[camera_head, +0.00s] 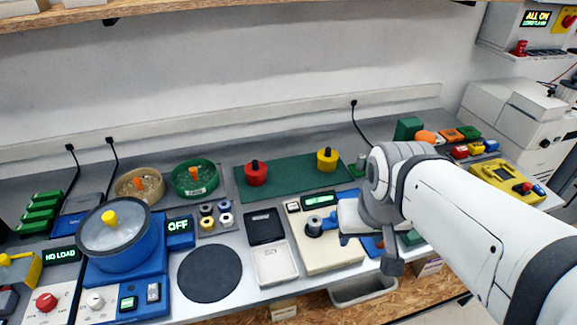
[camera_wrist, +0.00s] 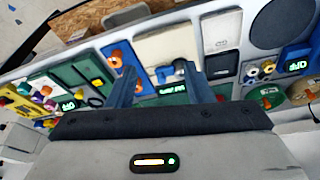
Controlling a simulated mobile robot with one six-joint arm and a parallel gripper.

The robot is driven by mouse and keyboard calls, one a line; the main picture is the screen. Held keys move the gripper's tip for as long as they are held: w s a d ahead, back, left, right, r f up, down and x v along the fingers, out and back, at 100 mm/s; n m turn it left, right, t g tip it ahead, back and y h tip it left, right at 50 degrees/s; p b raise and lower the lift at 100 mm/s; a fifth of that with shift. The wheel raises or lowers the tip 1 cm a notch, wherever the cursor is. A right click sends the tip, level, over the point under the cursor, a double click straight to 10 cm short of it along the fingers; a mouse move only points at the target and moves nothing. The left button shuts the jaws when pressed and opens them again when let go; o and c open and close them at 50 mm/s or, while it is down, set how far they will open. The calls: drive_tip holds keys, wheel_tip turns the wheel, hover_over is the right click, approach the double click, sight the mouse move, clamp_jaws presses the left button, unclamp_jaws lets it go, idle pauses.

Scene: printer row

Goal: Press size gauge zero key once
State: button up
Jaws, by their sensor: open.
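A beige instrument (camera_head: 330,255), which looks like the size gauge, stands on the bench in the head view. It has a green-lit display (camera_head: 320,200) and a dark grey round part (camera_head: 314,226). In the wrist view, its pale plate (camera_wrist: 172,42) and lit display (camera_wrist: 172,88) show between and beyond the fingers. My gripper (camera_head: 331,222) is over the right part of this instrument; in the wrist view, its blue fingers are apart and empty (camera_wrist: 160,92). I cannot make out which key is the zero key, nor whether a finger touches anything.
A black tray (camera_head: 264,226) and a white tray (camera_head: 275,264) lie left of the instrument. A green mat (camera_head: 290,181) with red and yellow knobbed weights lies behind. A blue pot (camera_head: 125,245) stands far left, and a yellow device (camera_head: 505,185) far right. A dark round mat (camera_head: 209,273) is bare.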

clamp_jaws()
idle(0.3)
idle(1.2)
